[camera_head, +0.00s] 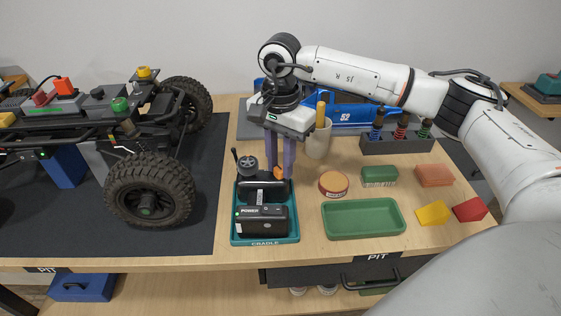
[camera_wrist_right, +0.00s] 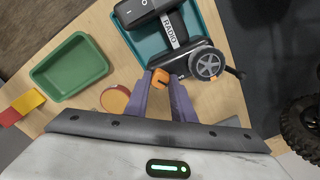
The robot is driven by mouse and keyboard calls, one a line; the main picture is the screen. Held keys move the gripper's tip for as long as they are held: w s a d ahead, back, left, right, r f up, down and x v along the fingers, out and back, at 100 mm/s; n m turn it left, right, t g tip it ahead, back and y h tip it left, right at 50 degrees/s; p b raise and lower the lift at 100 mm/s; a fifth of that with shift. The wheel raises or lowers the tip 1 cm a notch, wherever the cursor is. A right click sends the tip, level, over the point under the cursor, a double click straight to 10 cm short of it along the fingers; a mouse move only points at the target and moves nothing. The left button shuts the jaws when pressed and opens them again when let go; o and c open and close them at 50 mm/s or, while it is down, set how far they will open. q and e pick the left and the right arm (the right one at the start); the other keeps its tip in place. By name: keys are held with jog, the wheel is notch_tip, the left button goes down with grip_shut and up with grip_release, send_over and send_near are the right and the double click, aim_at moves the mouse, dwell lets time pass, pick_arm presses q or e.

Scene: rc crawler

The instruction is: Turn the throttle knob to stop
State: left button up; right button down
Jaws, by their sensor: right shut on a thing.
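The radio is a black handset in a teal cradle (camera_head: 264,240). Its front block (camera_head: 262,220) reads POWER and has a small green light. A grey-spoked wheel (camera_head: 247,163) is on its left side; the wheel also shows in the right wrist view (camera_wrist_right: 206,66). The orange knob (camera_head: 279,173), which looks like the throttle knob, is on the radio's side and also shows in the right wrist view (camera_wrist_right: 161,79). My right gripper (camera_head: 280,176) points down with its purple fingers shut on the orange knob. Any marks around the knob are hidden. My left gripper is not in view.
A crawler with large tyres (camera_head: 150,190) stands on a dark mat at left. A green tray (camera_head: 363,218), a round tin (camera_head: 333,184) and coloured blocks (camera_head: 433,213) lie to the right. A beige cup (camera_head: 318,140) and a shock rack (camera_head: 396,143) stand behind.

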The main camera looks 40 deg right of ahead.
aim_at(280, 169)
jog(key=m, duration=0.5)
jog(key=shift+m, duration=0.7)
jog(key=c, duration=1.5)
grip_release()
jog(key=shift+r, duration=0.15)
notch_tip(280, 169, up, 10)
jog(key=shift+r, duration=0.1)
